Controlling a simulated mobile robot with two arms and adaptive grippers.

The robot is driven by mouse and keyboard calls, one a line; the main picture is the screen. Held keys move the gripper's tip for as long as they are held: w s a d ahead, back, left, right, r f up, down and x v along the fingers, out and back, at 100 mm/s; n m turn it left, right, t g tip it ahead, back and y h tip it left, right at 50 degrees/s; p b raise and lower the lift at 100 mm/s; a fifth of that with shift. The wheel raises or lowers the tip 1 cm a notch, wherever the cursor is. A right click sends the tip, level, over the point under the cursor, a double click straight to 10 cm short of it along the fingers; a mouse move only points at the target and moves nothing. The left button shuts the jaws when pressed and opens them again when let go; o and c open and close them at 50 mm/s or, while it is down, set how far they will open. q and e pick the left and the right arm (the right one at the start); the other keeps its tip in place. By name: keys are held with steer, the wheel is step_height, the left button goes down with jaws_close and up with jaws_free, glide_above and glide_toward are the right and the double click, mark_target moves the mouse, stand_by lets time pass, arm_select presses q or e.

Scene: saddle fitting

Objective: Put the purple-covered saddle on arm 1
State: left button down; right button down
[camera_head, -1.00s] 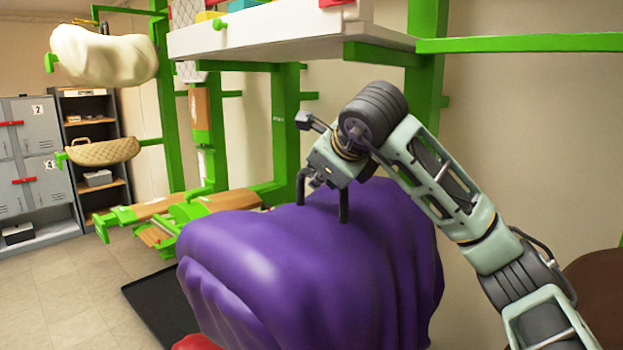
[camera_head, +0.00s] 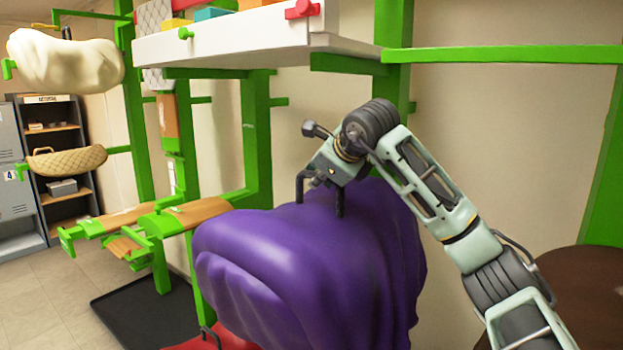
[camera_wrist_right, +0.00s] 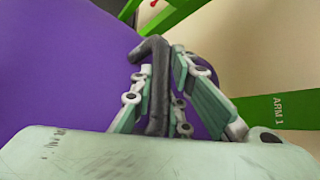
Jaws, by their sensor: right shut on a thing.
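The purple-covered saddle (camera_head: 310,260) fills the lower middle of the head view. A smooth purple cover hangs over it in folds. My right gripper (camera_head: 320,190) is on its top, shut on a dark bent handle (camera_wrist_right: 156,85) that shows between the fingers in the right wrist view. The purple cover (camera_wrist_right: 60,60) fills the left there. A green bar marked ARM 1 (camera_wrist_right: 285,108) shows at the right of that view, apart from the gripper. I cannot tell which green bar in the head view it is. My left gripper is not in view.
A white shelf (camera_head: 240,45) overhangs behind the saddle. Green rack arms with brown pads (camera_head: 195,212) stand left. A cream-covered saddle (camera_head: 65,60) and a quilted tan one (camera_head: 68,160) sit farther left. A red surface (camera_head: 180,343) shows below. A brown round top (camera_head: 590,290) is at right.

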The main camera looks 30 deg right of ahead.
steer(key=shift+w+d+f+b, duration=0.2)
steer(key=shift+d+f+b, duration=0.3)
steer(key=shift+f, duration=0.25)
steer(key=shift+w+d+f+b, duration=0.25)
steer(key=shift+d+f+b, duration=0.15)
steer(key=shift+d+f, duration=0.25)
steer(key=shift+w+d+f+b, duration=0.2)
steer(key=shift+d+f+b, duration=0.25)
steer(key=shift+f, duration=0.4)
steer(key=c, duration=1.6)
jaws_free()
steer(key=shift+s+a, duration=0.1)
steer(key=shift+a, duration=0.05)
steer(key=shift+f, duration=0.15)
steer(key=shift+f, duration=0.3)
steer(key=v, duration=1.2)
steer(key=shift+r, duration=0.3)
